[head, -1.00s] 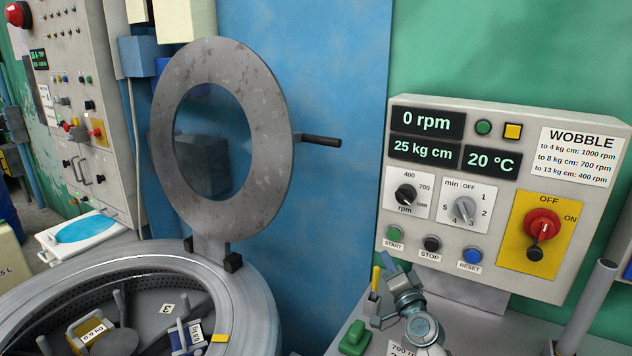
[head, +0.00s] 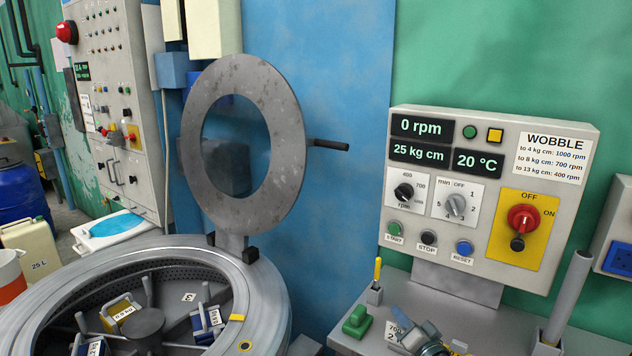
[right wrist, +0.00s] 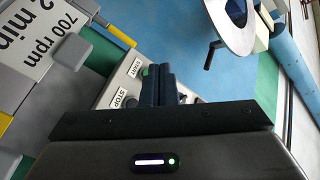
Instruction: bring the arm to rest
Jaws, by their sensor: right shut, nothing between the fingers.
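My right gripper (head: 402,318) is low in the head view, over the bench below the control panel (head: 478,276). Its fingers are shut and empty. In the right wrist view the two dark fingers (right wrist: 159,84) lie side by side, with the START and STOP buttons of the panel (right wrist: 122,86) behind them. The gripper looks apart from the panel. Most of my right arm is cut off by the bottom edge. My left gripper is not in the head view.
The open drum (head: 265,290) stands at left, its round lid (head: 287,180) raised with a handle (head: 328,145). It holds weight blocks. On the bench are a green block (head: 356,321), a yellow-tipped peg (head: 377,270) and a grey post (head: 568,297). The panel reads 0 rpm.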

